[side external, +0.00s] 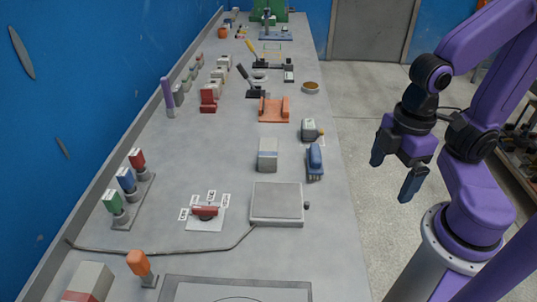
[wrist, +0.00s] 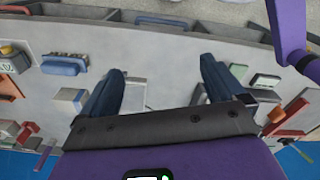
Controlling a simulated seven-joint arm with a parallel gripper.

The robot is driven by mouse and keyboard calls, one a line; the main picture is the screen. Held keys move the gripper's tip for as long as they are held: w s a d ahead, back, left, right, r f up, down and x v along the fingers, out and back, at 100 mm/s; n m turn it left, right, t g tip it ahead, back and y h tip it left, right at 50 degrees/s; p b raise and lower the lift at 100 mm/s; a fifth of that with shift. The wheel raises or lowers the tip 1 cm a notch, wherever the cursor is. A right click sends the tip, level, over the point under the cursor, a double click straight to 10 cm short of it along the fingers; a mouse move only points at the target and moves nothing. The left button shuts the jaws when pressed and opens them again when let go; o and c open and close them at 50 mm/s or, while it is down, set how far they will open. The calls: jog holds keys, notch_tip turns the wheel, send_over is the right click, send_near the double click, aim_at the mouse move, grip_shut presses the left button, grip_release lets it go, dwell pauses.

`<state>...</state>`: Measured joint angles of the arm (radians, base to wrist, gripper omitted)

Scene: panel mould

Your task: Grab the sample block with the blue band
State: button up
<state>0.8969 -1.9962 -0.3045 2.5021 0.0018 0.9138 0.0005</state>
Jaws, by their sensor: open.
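The sample block with the blue band (side external: 268,155) is a pale grey block on the bench, left of a blue-handled brush (side external: 315,161) and behind a square grey plate (side external: 277,203). In the wrist view a pale block with a bluish band (wrist: 71,97), apparently the same one, lies left of the left finger. My gripper (side external: 395,168) is open and empty, right of the bench edge in the side view and apart from the block. Its two dark blue fingers also show spread in the wrist view (wrist: 162,70).
Another block with a red band (side external: 87,284) sits at the front left. A grey box-like device (side external: 311,130) and an orange holder (side external: 273,109) stand behind the blue-band block. Green, blue and red-topped pieces (side external: 126,180) stand at left. Bare bench (side external: 225,150) lies left of the block.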

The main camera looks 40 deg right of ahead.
jog(key=shift+c, duration=0.7)
jog(key=n+t+h, duration=0.9)
jog(key=n+h, duration=0.1)
jog(key=n, duration=0.4)
send_near(268, 151)
jog(key=v, duration=0.3)
jog(key=s+v, duration=0.1)
jog(key=v, duration=0.1)
jog(key=shift+d+f, duration=0.2)
jog(key=shift+d, duration=0.1)
jog(key=shift+w+a+f, duration=0.3)
jog(key=shift+w, duration=0.05)
jog(key=x, duration=1.7)
jog(key=shift+w+r, duration=0.15)
jog(key=shift+w, duration=0.1)
jog(key=shift+c, duration=0.3)
